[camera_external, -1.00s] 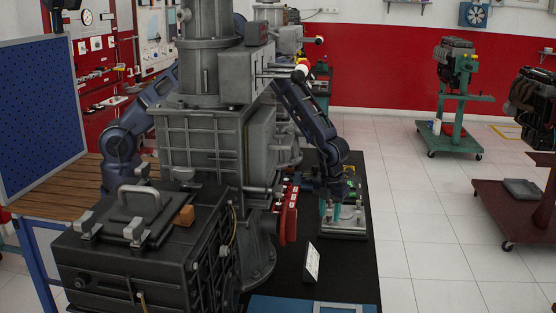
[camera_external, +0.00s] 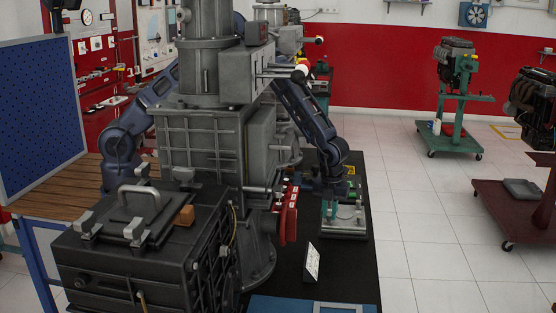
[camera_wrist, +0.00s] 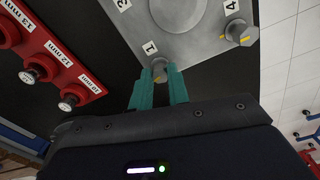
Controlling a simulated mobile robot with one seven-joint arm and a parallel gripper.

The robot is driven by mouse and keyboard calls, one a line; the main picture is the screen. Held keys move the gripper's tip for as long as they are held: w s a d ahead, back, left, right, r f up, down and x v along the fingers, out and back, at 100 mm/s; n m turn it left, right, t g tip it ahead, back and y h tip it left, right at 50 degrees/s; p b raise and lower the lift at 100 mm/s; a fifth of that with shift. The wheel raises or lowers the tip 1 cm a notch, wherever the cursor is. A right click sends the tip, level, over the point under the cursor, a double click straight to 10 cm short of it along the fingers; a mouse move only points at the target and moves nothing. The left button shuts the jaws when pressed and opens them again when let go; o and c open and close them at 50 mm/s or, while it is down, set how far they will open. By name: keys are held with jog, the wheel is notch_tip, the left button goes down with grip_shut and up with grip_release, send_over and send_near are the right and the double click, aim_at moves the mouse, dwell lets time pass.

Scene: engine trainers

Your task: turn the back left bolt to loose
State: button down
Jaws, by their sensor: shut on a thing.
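In the wrist view my gripper (camera_wrist: 160,85) has its two teal fingers closed around a grey bolt (camera_wrist: 159,66) beside the label 1, at a corner of a light metal plate (camera_wrist: 205,42). A second bolt (camera_wrist: 239,31) with a yellow mark stands by label 4. A label 3 shows near the top edge; its bolt is out of frame. In the external view the plate (camera_external: 345,230) lies on the black bench, with my gripper (camera_external: 330,208) at its left part. Which bolt is back left I cannot tell.
A red rack (camera_wrist: 38,62) with several sockets marked in mm stands beside the plate; it also shows in the external view (camera_external: 288,212). A large grey machine (camera_external: 200,140) stands left of my arm. A small white sign (camera_external: 312,262) stands in front on the bench.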

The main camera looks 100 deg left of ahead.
jog(key=n, duration=0.4)
jog(key=shift+d+n, duration=0.1)
jog(key=shift+n, duration=0.2)
jog(key=n, duration=0.4)
jog(key=shift+n, duration=0.3)
jog(key=n, duration=0.4)
jog(key=shift+n, duration=2.6)
jog(key=c, duration=1.3)
grip_release()
jog(key=shift+c, duration=0.2)
